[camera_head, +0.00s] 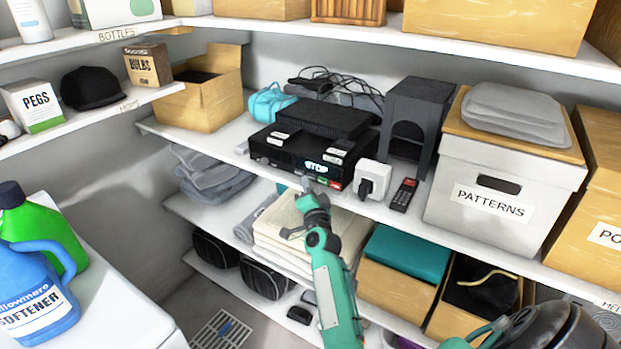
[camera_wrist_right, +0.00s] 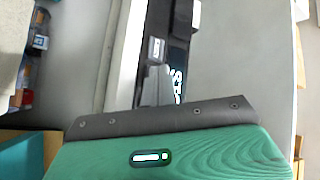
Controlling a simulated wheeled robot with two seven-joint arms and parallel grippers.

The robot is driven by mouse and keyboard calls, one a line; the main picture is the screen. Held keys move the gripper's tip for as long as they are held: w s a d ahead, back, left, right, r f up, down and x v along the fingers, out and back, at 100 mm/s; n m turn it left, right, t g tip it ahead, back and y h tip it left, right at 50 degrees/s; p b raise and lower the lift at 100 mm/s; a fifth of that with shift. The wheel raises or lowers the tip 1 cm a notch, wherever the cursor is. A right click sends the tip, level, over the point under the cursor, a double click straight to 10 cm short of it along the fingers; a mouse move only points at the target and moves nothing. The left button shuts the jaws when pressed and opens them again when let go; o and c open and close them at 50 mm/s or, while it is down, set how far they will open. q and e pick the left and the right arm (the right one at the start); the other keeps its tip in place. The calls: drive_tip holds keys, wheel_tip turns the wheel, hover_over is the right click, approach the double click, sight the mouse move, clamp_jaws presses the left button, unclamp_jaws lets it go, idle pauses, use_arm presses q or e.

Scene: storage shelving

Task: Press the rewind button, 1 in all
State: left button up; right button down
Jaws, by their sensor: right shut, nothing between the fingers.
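A black tape deck (camera_head: 268,152) with a lit display reading STOP stands on the middle shelf, and in the right wrist view (camera_wrist_right: 183,25) it is turned on its side. Small green and red marks show at its front right corner. I cannot pick out a rewind button by its label. My right gripper (camera_head: 306,184) is at the deck's front edge, just below the display. In the right wrist view its shut, empty fingers (camera_wrist_right: 155,85) overlap the deck's front beside the display; I cannot tell whether they touch it. My left gripper is not in view.
A white plug-like box (camera_head: 371,179) and a dark remote (camera_head: 404,194) lie right of the deck. A dark grey stand (camera_head: 415,115) and a PATTERNS box (camera_head: 500,190) stand further right. A turquoise bag (camera_head: 268,102) is behind left. Folded towels (camera_head: 285,235) lie on the shelf below.

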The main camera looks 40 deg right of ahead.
drive_tip(key=shift+w+d, duration=0.1)
drive_tip(key=shift+d, duration=0.25)
idle(0.7)
drive_tip(key=shift+a, duration=0.15)
drive_tip(key=shift+s+a+p, duration=0.3)
drive_tip(key=shift+a, duration=0.3)
drive_tip(key=a, duration=0.1)
drive_tip(key=s+a+p, duration=0.1)
drive_tip(key=a, duration=0.1)
drive_tip(key=s+a, duration=0.1)
drive_tip(key=shift+a+p, duration=0.3)
drive_tip(key=shift+p, duration=0.05)
idle(0.8)
